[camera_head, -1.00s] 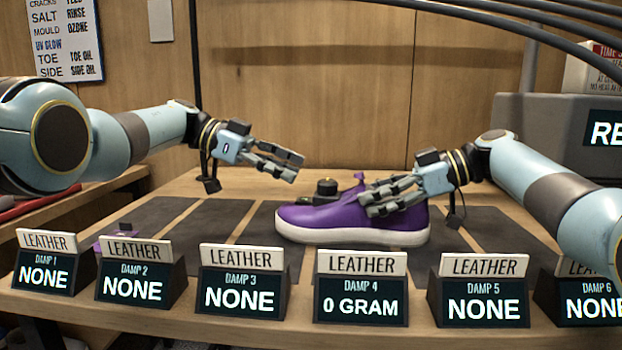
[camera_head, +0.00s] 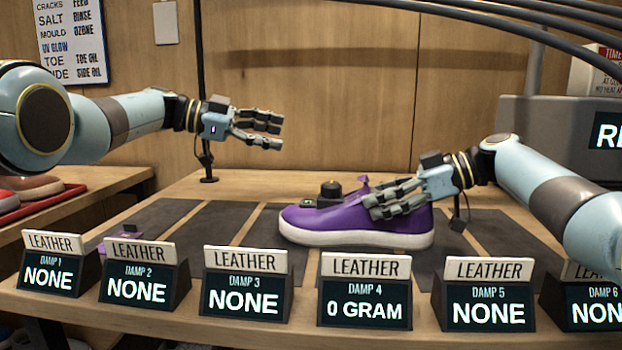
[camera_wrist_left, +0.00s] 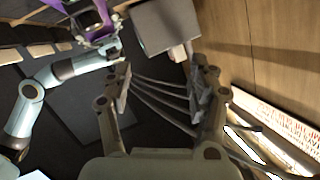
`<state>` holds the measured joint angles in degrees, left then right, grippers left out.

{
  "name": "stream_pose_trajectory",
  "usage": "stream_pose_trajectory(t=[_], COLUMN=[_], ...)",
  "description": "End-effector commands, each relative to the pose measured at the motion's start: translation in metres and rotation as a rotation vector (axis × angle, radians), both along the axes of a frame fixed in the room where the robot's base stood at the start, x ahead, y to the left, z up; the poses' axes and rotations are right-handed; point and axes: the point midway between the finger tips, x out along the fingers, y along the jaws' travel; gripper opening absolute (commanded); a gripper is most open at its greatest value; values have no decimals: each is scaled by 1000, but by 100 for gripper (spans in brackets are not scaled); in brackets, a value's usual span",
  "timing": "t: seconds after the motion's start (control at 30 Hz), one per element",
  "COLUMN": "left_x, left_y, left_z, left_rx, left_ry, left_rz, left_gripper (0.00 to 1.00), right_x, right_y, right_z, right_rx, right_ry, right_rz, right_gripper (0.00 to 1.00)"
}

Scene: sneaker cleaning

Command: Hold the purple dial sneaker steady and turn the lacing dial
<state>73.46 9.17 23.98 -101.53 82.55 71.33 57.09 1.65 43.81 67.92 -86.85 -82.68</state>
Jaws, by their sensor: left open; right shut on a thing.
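The purple sneaker (camera_head: 345,222) with a white sole stands upright on a dark mat, toe to the left. In the left wrist view the open fingers (camera_wrist_left: 162,80) hold nothing; part of the purple sneaker (camera_wrist_left: 92,18) shows at the top.
A row of signs stands along the front edge, including the "0 GRAM" sign (camera_head: 364,300) before the sneaker. A flat purple piece (camera_head: 118,240) lies at left. A red tray (camera_head: 35,202) with shoes is at far left. A grey box (camera_head: 560,130) stands at back right.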

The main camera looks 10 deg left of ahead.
Motion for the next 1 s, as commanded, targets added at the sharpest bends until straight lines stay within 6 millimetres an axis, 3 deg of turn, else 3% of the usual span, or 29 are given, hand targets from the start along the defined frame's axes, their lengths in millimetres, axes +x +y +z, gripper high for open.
stream_pose_trajectory(t=[0.1,0.2,0.3,0.4,0.47,0.6,0.73,0.87,1.0], left_x=[48,74,88,92,92,87,81,67,29], left_y=[12,36,70,109,133,177,189,166,103], left_z=[79,144,196,229,238,231,193,140,81], left_rx=[-115,-212,-295,-361,-389,-414,-381,-301,-183], left_ry=[-341,-577,-735,-807,-806,-686,-462,-192,71], left_rz=[202,412,644,880,1016,1280,1407,1381,1173], left_gripper=[59,59,59,59,59,59,59,59,59], right_x=[-2,-2,-2,-2,-2,-2,-2,-2,-2], right_y=[0,0,0,0,0,0,0,0,0], right_z=[-6,-6,-6,-6,-6,-6,-6,-6,-6], right_rx=[-4,-4,-4,-4,-4,-4,-5,-5,-4], right_ry=[8,9,9,9,9,9,9,9,9], right_rz=[1,1,1,1,1,1,2,2,2], right_gripper=[17,17,17,17,17,17,17,17,17])
